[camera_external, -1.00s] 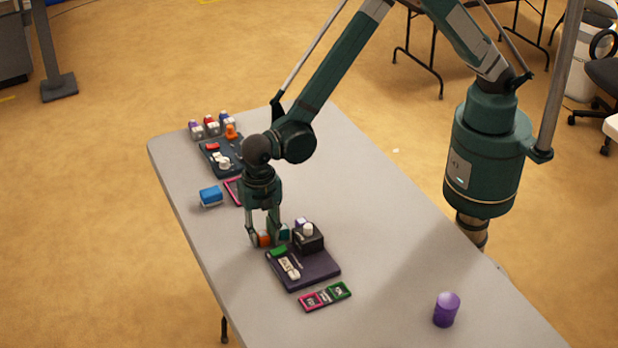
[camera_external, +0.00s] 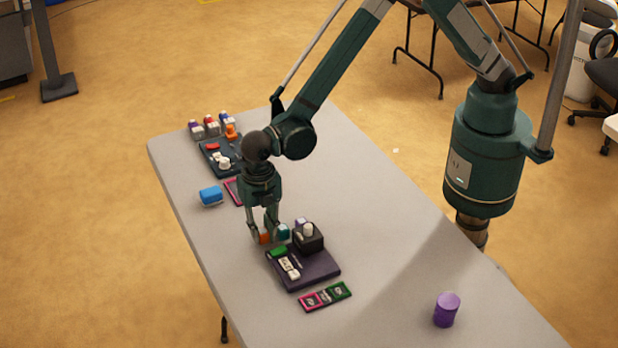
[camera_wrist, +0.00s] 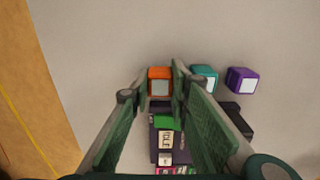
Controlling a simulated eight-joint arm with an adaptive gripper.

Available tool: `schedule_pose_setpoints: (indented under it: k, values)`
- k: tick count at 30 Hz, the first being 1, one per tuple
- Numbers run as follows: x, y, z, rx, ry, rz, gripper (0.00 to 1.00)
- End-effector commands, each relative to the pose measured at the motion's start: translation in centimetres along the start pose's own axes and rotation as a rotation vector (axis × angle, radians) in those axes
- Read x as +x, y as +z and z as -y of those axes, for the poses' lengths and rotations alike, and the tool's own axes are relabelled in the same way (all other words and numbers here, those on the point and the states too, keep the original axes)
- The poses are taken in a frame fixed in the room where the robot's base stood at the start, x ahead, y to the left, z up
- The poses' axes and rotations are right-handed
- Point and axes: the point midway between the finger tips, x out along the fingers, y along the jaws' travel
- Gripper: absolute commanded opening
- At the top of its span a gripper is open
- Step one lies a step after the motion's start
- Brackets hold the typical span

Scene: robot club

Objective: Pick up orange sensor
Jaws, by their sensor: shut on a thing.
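The orange sensor (camera_wrist: 159,81) is a small orange block with a pale face. In the wrist view it sits between my gripper's two fingers (camera_wrist: 160,88). In the external view the orange sensor (camera_external: 265,238) shows at the fingertips of my gripper (camera_external: 263,235), low over the table at the far edge of a dark purple board. My gripper is shut on the orange sensor. I cannot tell whether the sensor touches the table. A teal block (camera_wrist: 205,77) stands just right of the right finger, and a purple block (camera_wrist: 242,79) stands farther right.
The dark purple board (camera_external: 312,272) carries a green part, white parts and a black block (camera_external: 308,238). A pink and green strip (camera_external: 325,297) lies in front. A purple cylinder (camera_external: 446,310) stands at right, with bare table between.

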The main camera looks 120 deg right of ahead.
Motion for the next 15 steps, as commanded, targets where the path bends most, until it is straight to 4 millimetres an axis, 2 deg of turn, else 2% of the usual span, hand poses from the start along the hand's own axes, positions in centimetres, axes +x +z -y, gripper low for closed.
schedule_pose_setpoints:
  k: [15]
  values:
    - [-6.9,0.0,0.0,0.0,0.0,0.0,0.09]
